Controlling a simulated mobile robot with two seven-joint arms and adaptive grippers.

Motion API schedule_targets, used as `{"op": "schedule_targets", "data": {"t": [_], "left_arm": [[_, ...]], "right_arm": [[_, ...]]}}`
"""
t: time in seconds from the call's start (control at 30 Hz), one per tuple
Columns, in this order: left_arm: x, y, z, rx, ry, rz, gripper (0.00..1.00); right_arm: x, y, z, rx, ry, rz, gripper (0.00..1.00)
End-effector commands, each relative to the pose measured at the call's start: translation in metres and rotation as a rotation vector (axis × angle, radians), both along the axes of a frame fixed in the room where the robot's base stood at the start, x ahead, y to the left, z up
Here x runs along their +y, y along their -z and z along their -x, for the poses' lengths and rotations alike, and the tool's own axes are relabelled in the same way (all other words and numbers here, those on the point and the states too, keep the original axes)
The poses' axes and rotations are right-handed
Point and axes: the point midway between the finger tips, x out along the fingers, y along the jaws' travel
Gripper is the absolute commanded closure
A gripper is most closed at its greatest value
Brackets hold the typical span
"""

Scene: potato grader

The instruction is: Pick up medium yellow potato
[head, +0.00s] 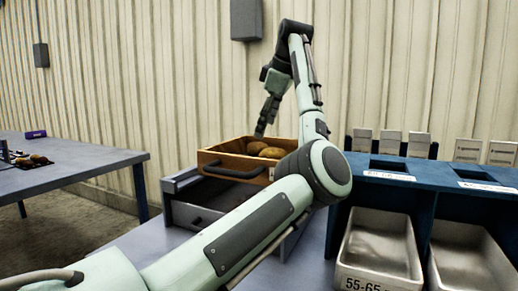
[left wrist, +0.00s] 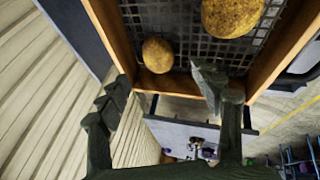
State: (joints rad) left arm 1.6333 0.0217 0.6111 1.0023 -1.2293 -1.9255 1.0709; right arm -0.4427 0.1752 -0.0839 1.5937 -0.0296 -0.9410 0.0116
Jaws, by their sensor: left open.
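A wooden tray (head: 224,160) holds two yellow-brown potatoes, one (head: 256,148) beside another (head: 272,153). In the left wrist view, the tray (left wrist: 105,32) has a dark mesh floor; a smaller round potato (left wrist: 157,55) lies near one wall and a larger one (left wrist: 232,15) is cut by the top edge. Which is the medium one, I cannot tell for sure. My right gripper is not visible.
The tray rests on a grey drawer unit (head: 182,212). A blue sorting stand (head: 345,215) with metal bins (head: 380,250) is on the right. A grey table (head: 75,165) with small items stands on the left. A corrugated wall is behind.

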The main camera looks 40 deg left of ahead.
Motion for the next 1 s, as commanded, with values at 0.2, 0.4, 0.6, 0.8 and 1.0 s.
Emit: {"op": "schedule_targets", "data": {"t": [0.2, 0.4, 0.6, 0.8, 1.0], "left_arm": [[0.010, 0.019, -0.002, 0.002, -0.001, 0.001, 0.34], [0.020, 0.033, -0.004, 0.002, -0.001, 0.001, 0.34], [0.036, 0.059, -0.008, 0.002, 0.000, 0.001, 0.34], [0.040, 0.067, -0.009, 0.001, 0.001, 0.000, 0.34], [0.040, 0.066, -0.009, 0.001, 0.001, 0.000, 0.47]], "right_arm": [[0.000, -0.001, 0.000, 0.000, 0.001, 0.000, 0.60], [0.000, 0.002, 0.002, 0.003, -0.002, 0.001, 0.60], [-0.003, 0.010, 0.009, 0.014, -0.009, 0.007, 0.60], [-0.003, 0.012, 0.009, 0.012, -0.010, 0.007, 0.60], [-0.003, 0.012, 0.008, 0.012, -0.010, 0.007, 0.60]]}}
